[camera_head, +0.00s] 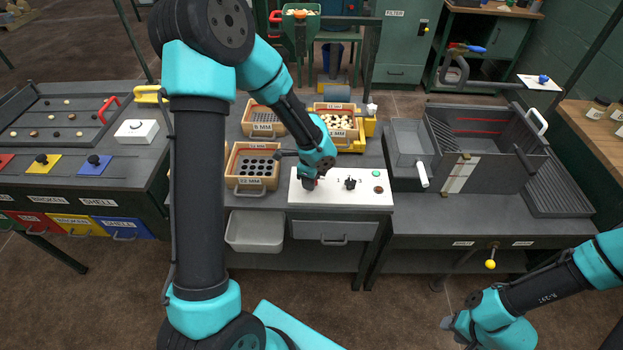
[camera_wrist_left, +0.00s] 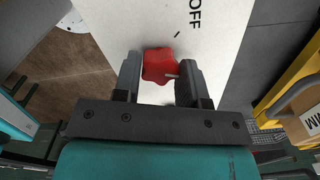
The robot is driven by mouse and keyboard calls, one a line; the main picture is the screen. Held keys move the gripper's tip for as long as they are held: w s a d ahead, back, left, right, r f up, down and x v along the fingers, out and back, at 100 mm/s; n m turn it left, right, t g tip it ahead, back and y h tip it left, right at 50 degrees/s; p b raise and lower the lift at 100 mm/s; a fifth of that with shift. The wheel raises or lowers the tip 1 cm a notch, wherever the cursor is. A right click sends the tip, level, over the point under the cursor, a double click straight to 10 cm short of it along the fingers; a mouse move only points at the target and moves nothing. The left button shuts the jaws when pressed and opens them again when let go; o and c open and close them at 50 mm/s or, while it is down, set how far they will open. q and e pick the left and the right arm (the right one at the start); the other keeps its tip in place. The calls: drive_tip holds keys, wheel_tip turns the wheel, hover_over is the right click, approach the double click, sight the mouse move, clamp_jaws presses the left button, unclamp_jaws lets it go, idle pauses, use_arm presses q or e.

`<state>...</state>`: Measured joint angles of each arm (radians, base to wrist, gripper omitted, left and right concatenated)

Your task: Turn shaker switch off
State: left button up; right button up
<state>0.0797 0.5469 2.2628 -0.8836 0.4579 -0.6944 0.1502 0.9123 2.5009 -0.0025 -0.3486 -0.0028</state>
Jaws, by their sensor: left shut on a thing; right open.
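The shaker switch is a red lobed knob (camera_wrist_left: 158,66) on a white control panel (camera_head: 325,199). In the left wrist view it sits between the fingers of my left gripper (camera_wrist_left: 158,85), which is shut on it. A light pointer mark on the knob faces right in that view. The word OFF and a tick mark are printed on the panel (camera_wrist_left: 225,25) nearby. In the head view my left gripper (camera_head: 309,183) reaches down to the panel's left end and mostly hides the knob. My right gripper (camera_head: 448,323) is open and apart, at the lower right.
A black knob (camera_head: 350,183), a green button (camera_head: 377,174) and a red button (camera_head: 379,189) share the panel. Wooden sieve trays (camera_head: 254,182) stand behind and left of it. A grey metal box (camera_head: 480,150) stands to the right. A white bin (camera_head: 255,235) hangs below.

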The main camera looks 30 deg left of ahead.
use_arm(q)
drive_tip(key=n, duration=1.3)
idle(0.5)
drive_tip(key=o, duration=0.9)
wheel_tip(320, 180, up, 17)
drive_tip(key=shift+r, duration=0.2)
idle(0.5)
